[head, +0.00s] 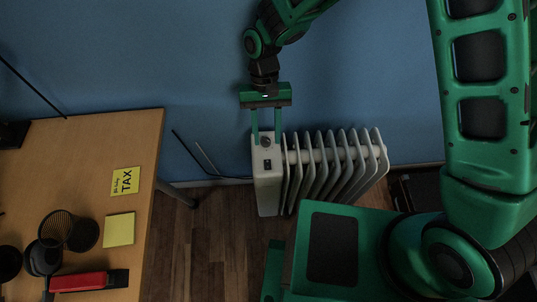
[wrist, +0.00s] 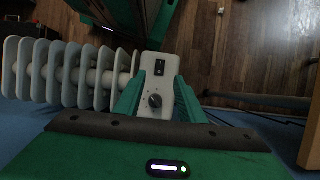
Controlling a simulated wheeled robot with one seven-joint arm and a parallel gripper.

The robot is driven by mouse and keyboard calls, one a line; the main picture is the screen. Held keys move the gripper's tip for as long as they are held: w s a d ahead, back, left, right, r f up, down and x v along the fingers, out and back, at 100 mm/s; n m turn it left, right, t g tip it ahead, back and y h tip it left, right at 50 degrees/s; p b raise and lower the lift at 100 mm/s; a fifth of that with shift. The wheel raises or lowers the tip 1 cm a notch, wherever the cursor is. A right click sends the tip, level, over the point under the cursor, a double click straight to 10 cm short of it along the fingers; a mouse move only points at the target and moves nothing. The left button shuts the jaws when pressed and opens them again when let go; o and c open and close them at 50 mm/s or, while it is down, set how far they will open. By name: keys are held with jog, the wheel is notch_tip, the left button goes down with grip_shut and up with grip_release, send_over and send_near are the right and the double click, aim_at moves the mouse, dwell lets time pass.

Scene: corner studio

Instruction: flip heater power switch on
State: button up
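The white heater (head: 267,195) stands on the floor against the blue wall, its ribs running to the right in the head view. Its control panel carries a round dark knob (wrist: 155,101) and a dark power switch (wrist: 159,68). In the head view the switch (head: 267,164) lies just below the knob (head: 266,141). My gripper (head: 265,137) reaches down over the panel with its two green fingers apart. In the wrist view the fingers (wrist: 158,92) are on either side of the knob, with the switch beyond their tips. Whether they touch the panel I cannot tell.
A wooden desk (head: 150,150) stands left of the heater. It holds a TAX note (head: 125,181), a yellow pad (head: 119,230), a red stapler-like object (head: 80,282) and dark mesh cups (head: 56,230). Dark cables (head: 215,172) run by the wall. Wood floor shows between desk and heater.

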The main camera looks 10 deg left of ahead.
aim_at(268, 167)
jog(key=x, duration=0.9)
jog(key=shift+s+f, duration=0.1)
jog(key=shift+f, duration=0.05)
